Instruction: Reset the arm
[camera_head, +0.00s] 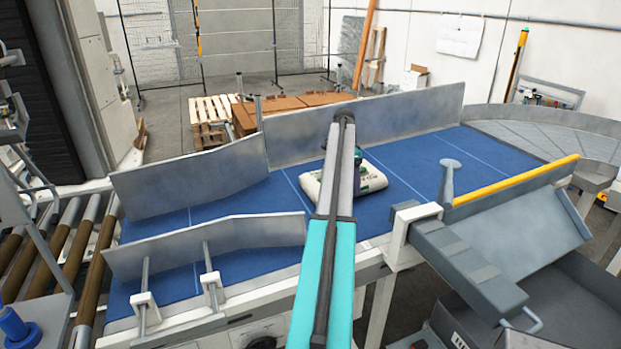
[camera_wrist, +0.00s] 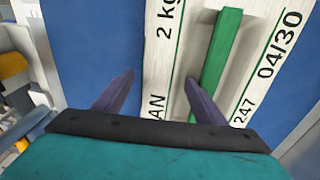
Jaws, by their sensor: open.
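My gripper (camera_wrist: 160,78) shows in the wrist view with its two purple fingers spread apart and nothing held between them. It points at a white bag (camera_wrist: 163,60) with printed text and a green strip (camera_wrist: 221,50). I cannot tell whether the fingertips touch the bag. In the head view the white bag (camera_head: 374,180) lies on the blue conveyor belt (camera_head: 410,160). My teal and grey arm reaches over the belt and hides part of the bag and most of the gripper.
Grey metal guide walls (camera_head: 365,125) line the belt's far side, and a shorter guide (camera_head: 210,245) stands at the near left. A yellow-edged grey chute (camera_head: 510,215) is at the right. Rollers (camera_head: 60,245) lie at the left. Wooden pallets (camera_head: 208,110) stand behind.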

